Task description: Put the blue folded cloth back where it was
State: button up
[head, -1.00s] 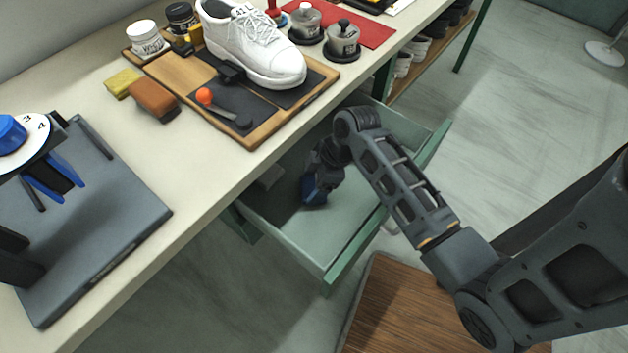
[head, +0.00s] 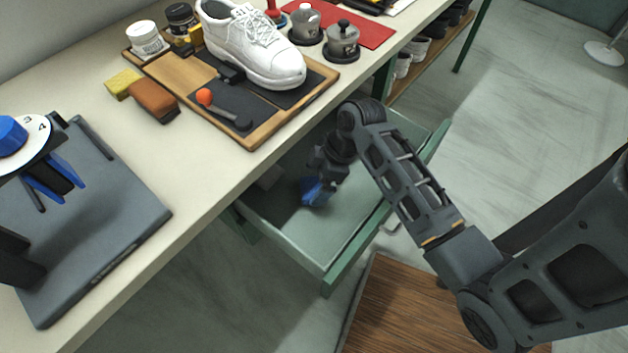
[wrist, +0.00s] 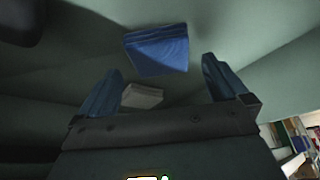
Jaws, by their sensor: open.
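The blue folded cloth (wrist: 157,52) shows in the wrist view just beyond my open fingertips, with its folded layers along the upper edge. In the head view, a blue patch (head: 312,191) that looks like the cloth lies inside the open green drawer (head: 345,240), under my gripper (head: 327,172). In the wrist view my gripper (wrist: 161,66) has its two blue fingers spread wide, with nothing held between them. Whether a fingertip still touches the cloth cannot be told.
A small pale block (wrist: 143,95) lies in the drawer near the cloth. The worktop above carries a wooden board (head: 255,140) with a white shoe (head: 255,50), an orange-brown block (head: 153,100) and a grey stand (head: 95,225). The drawer's front part is bare.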

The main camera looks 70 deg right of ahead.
jog(key=v, duration=1)
jog(key=s+a+m+t+h, duration=0.3)
jog(key=s+a+t+h, duration=0.15)
jog(key=a, duration=0.35)
jog(key=s+a+r+m+t+y, duration=0.1)
jog(key=s+a+r+t, duration=0.2)
jog(key=r, duration=0.4)
jog(key=s+a+r+m+t+y, duration=0.1)
jog(key=s+a+r+t, duration=0.2)
jog(key=s+a+r, duration=0.2)
jog(key=a+r, duration=0.3)
jog(key=shift+s+r+m+t+p, duration=0.2)
jog(key=shift+m+t+p, duration=0.1)
jog(key=shift+m+t, duration=0.1)
jog(key=shift+a, duration=0.1)
